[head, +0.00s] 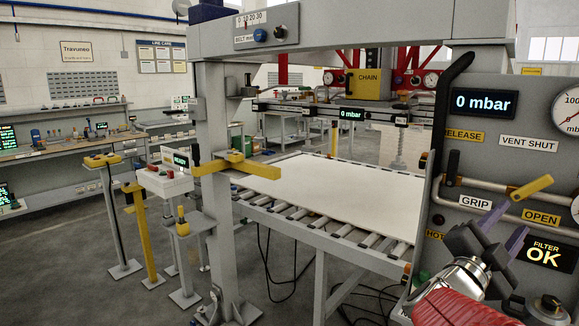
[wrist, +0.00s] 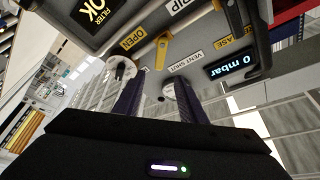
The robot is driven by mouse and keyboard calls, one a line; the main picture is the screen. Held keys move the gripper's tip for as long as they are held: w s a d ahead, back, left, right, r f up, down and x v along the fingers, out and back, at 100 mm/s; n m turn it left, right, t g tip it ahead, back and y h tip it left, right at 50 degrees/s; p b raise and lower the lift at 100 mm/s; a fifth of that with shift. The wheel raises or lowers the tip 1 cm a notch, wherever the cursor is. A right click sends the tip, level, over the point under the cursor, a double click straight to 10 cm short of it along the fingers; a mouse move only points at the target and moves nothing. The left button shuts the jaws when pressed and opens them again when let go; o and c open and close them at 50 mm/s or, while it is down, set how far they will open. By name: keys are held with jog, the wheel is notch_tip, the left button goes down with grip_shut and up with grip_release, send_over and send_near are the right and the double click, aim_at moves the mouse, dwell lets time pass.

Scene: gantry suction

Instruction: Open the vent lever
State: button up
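The vent lever (head: 532,188) has a yellow grip and sits on the grey panel at the right in the head view, slanting up to the right. The VENT SHUT label (head: 528,144) is above it and the OPEN label (head: 541,217) below it. The lever also shows in the wrist view (wrist: 162,50), ahead of the fingertips. My gripper (head: 507,219) is open, its two purple fingers apart with nothing between them. In the head view the fingertips appear just below and left of the lever. In the wrist view the gripper (wrist: 157,88) looks clear of it.
The panel carries metal pipes (head: 490,188), a display reading 0 mbar (head: 482,103), a round gauge (head: 568,110) and a FILTER OK screen (head: 545,254). A roller table with a pale sheet (head: 330,193) stands left of the panel.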

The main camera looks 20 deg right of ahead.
aim_at(534, 187)
jog(key=x, duration=1.3)
jog(key=shift+d, duration=0.35)
grip_shut()
jog(key=shift+w, duration=0.1)
